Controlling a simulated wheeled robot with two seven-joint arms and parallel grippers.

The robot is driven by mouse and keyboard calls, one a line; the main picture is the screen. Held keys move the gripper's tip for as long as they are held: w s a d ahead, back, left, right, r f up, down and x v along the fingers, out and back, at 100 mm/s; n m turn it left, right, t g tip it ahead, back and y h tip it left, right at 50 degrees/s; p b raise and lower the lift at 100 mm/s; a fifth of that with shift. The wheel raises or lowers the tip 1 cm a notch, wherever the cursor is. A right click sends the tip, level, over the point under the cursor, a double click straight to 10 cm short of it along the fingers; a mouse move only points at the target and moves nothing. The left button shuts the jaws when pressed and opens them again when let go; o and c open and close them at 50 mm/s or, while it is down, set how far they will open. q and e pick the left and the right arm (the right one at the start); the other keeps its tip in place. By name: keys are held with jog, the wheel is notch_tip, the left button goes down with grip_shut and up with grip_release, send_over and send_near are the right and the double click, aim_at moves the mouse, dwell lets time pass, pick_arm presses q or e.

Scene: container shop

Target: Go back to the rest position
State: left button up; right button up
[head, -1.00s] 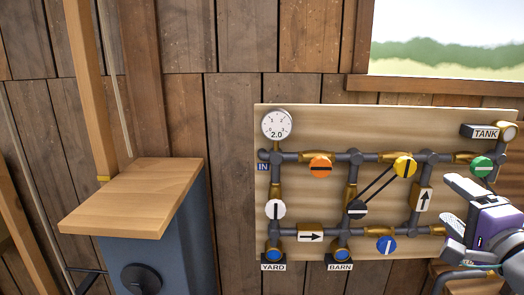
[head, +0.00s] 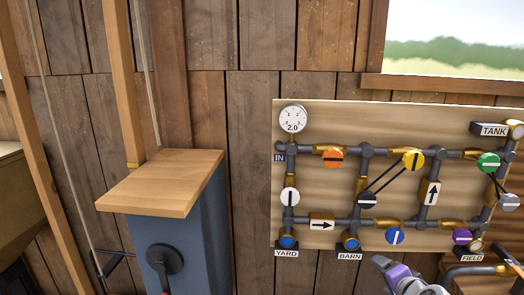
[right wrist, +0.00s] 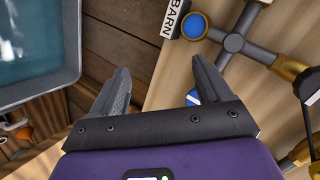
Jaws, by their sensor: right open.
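My right gripper (head: 408,282) shows at the bottom edge of the head view, below the pipe board (head: 392,138) and close to the blue valve (head: 394,236). In the right wrist view its two fingers (right wrist: 158,92) are spread apart with nothing between them. Wooden wall and part of the board lie beyond them. The blue valve (right wrist: 192,97) is partly hidden behind the right finger. My left gripper is not in view.
The board carries a gauge (head: 293,119), pipes and several coloured valves, such as the orange valve (head: 333,157). A blue cabinet with a wooden top (head: 165,182) stands to the left. A window (head: 455,45) is at the upper right.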

jog(key=s+a+f+n+g+y, duration=0.15)
jog(key=a+f, duration=0.25)
jog(key=f, duration=0.6)
jog(key=s+a+f+n+g, duration=0.2)
jog(key=s+a+f+g, duration=0.15)
jog(key=f, duration=0.65)
jog(key=s+a+f+n+g+y, duration=0.15)
jog(key=a+f, duration=0.35)
jog(key=f, duration=0.5)
jog(key=s+a+f+n+g, duration=0.1)
jog(key=s+a+f, duration=0.2)
jog(key=s, duration=0.3)
jog(key=s+a+f+n+g+y, duration=0.1)
jog(key=s+a+f+n+g, duration=0.1)
jog(key=s+f, duration=0.3)
jog(key=s+a+f+n+g, duration=0.2)
jog(key=s+a+f, duration=0.3)
jog(key=s, duration=0.2)
jog(key=shift+s, duration=0.15)
